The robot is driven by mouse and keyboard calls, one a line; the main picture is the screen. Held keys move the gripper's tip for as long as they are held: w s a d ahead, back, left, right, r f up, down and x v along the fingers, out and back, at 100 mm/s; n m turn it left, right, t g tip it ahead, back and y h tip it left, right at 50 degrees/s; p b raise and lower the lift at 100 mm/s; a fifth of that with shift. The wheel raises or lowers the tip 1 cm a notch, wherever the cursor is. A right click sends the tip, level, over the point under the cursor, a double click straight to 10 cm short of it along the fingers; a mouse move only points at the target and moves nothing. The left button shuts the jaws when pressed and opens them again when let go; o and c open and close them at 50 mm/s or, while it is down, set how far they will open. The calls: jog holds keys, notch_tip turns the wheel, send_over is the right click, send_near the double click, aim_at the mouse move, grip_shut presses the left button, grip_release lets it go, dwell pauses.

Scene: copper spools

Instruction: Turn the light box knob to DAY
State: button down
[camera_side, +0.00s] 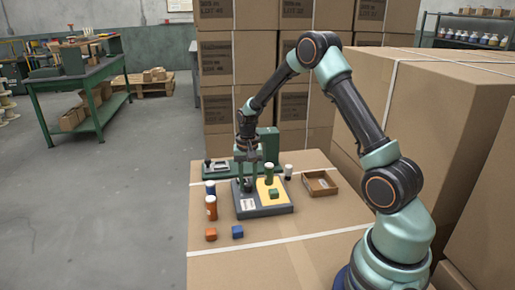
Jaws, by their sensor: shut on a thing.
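The light box (279,209) is a dark, flat unit on the cardboard work surface, with a yellow panel (264,188) on its right part and a small white label (248,204) at its front left. My gripper (246,181) points down over the left part of the box, at its back. It is shut on the knob there. The knob is mostly hidden by the fingers and is too small to make out, so its setting cannot be read. A green cylinder (269,174) and a green cube (274,194) are on the yellow panel.
Left of the box stand an orange cylinder (211,208) and a blue one (210,188). An orange cube (211,234) and a blue cube (237,231) lie in front. An open cardboard tray (320,184) and a pale cylinder (288,172) are at right. Stacked cartons (225,60) rise behind.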

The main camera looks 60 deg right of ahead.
aim_at(248, 184)
jog(key=n, duration=0.5)
jog(key=shift+d+n, duration=0.1)
jog(key=shift+n, duration=0.2)
jog(key=n, duration=0.5)
jog(key=shift+n, duration=0.4)
jog(key=c, duration=0.6)
grip_release()
jog(key=shift+r, duration=0.1)
notch_tip(248, 184, up, 12)
jog(key=shift+f, duration=0.1)
